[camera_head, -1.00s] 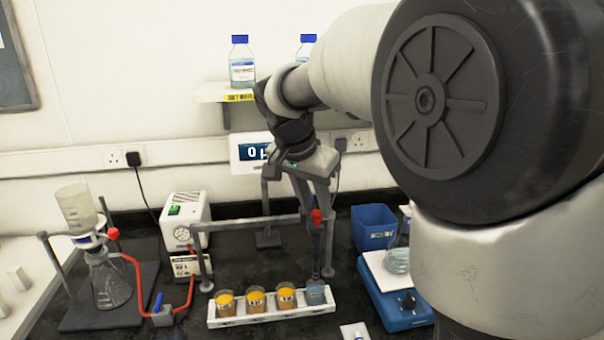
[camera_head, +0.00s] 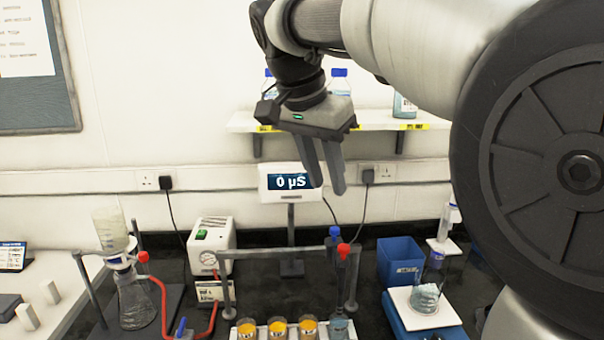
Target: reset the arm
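My gripper (camera_head: 325,192) hangs from my raised arm in the upper middle of the head view, fingers pointing down. It is in front of the wall display and clear of the bench. The two grey fingers stand apart with nothing seen between them.
A shelf (camera_head: 240,122) with bottles is behind my gripper. A display (camera_head: 290,182) reads 0 µS.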

